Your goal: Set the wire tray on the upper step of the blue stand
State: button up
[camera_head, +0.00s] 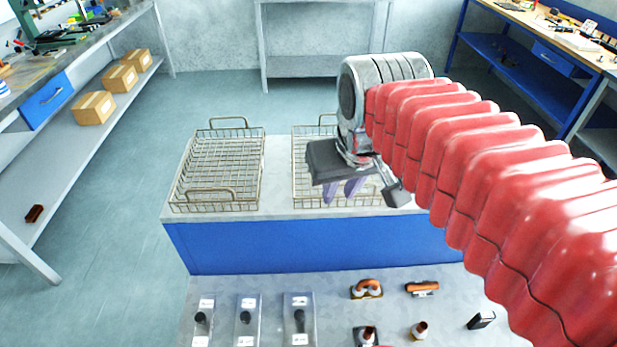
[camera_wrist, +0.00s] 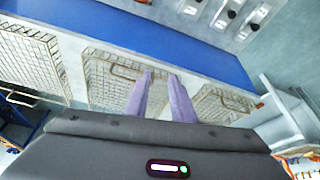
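A wire tray (camera_head: 217,170) with raised end handles sits at the left of the grey top of a blue-fronted stand (camera_head: 310,247) in the head view. A second wire tray (camera_head: 303,178) sits right of it, partly hidden by my gripper (camera_head: 340,197). The wrist view shows these trays too, the first at the right (camera_wrist: 228,106) and the second (camera_wrist: 108,80) left of my fingers. A third wire tray (camera_wrist: 30,62) shows at its left edge. My purple fingers (camera_wrist: 161,76) are apart, with nothing seen between them. I cannot tell their height above the second tray.
A grey surface with several switch plates (camera_head: 246,318) and small orange-and-brown parts (camera_head: 366,289) lies in front of the blue face. A shelf with cardboard boxes (camera_head: 95,107) stands at left, a workbench (camera_head: 550,60) at right. My red-sleeved arm covers the stand's right side.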

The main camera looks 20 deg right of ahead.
jog(key=s+a+f+t, duration=0.1)
jog(key=s+a+f, duration=0.1)
jog(key=s+f, duration=0.2)
jog(key=shift+s+a+f+n, duration=0.3)
jog(key=shift+s+a+f, duration=0.05)
jog(key=shift+s, duration=0.15)
jog(key=shift+s, duration=0.1)
